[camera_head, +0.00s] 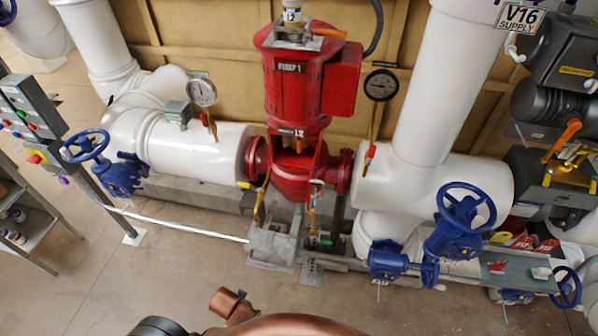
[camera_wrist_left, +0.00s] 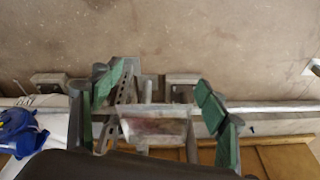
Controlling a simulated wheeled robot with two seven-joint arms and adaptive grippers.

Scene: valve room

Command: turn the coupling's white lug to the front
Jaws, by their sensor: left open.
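The red pump (camera_head: 300,80) stands at the back centre of the head view, labelled PUMP 1. Its coupling (camera_head: 298,146) seems to sit in the opening of the red housing, below the motor. It is small and shadowed there, and I cannot make out a white lug. My left gripper shows in the left wrist view (camera_wrist_left: 160,98), open, with green pads on both sides. A pale, reddish-stained block (camera_wrist_left: 157,131) shows between the fingers; I cannot tell whether it touches them. The coupling is not recognisable in that view. No gripper shows in the head view.
White pipes (camera_head: 200,150) flank the pump. Blue handwheels stand left (camera_head: 86,145) and right (camera_head: 466,206). Gauges (camera_head: 202,92) rise beside the pump. A grey box (camera_head: 272,243) and a white rod (camera_head: 180,224) lie low in front. The floor (camera_head: 150,285) before them is mostly clear.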

